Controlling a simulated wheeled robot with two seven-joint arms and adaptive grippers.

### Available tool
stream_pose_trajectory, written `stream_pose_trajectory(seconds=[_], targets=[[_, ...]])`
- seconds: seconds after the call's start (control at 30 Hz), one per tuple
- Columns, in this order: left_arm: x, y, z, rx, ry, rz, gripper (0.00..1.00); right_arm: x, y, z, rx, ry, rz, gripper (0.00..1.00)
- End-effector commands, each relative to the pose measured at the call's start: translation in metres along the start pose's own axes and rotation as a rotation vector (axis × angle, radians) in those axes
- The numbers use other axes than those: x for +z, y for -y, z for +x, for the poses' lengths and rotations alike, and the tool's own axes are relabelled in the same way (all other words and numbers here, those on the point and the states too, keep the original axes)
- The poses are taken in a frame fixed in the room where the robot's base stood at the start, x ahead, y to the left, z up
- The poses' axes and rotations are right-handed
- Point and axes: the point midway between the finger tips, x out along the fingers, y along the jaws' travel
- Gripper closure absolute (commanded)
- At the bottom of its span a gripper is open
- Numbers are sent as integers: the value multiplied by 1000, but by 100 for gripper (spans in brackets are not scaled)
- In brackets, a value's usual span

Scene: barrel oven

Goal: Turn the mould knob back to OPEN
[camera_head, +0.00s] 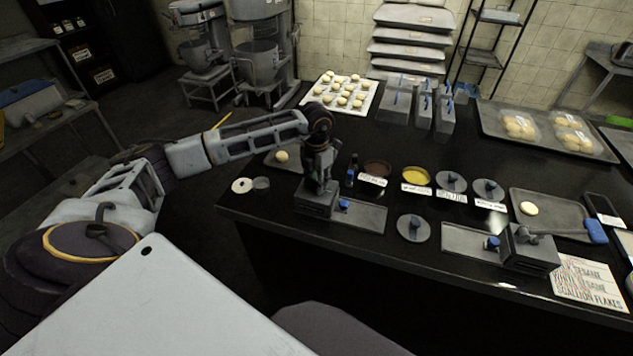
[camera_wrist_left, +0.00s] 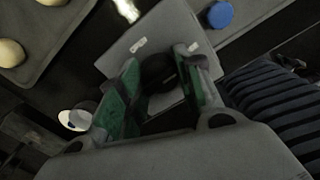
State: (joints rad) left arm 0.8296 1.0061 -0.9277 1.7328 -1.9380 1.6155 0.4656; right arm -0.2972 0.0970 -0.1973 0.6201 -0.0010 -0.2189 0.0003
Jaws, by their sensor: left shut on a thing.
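The grey mould box (camera_head: 316,205) stands near the left front edge of the black counter, partly hidden under my left gripper (camera_head: 319,180). In the left wrist view, a dark round knob (camera_wrist_left: 158,73) sits on top of the grey box between the green-padded fingers of my left gripper (camera_wrist_left: 160,85). The gripper is shut on this knob from above. Two small white labels on the box top are too small to read, so the knob's setting cannot be told. My right gripper is not in view.
A flat grey plate (camera_head: 362,215) with a blue knob lies right of the box. A tray with one dough ball (camera_head: 281,156) is behind it.

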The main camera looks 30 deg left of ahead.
Motion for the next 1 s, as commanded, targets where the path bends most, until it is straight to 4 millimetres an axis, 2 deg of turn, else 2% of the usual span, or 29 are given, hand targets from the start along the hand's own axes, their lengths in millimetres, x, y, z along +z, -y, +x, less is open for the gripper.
stream_pose_trajectory(seconds=[0.37, 1.0], targets=[[1, 0, 0, 0, 2, -174, 89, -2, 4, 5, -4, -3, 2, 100], [0, 0, 0, -1, 1, -673, 89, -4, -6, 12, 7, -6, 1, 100]])
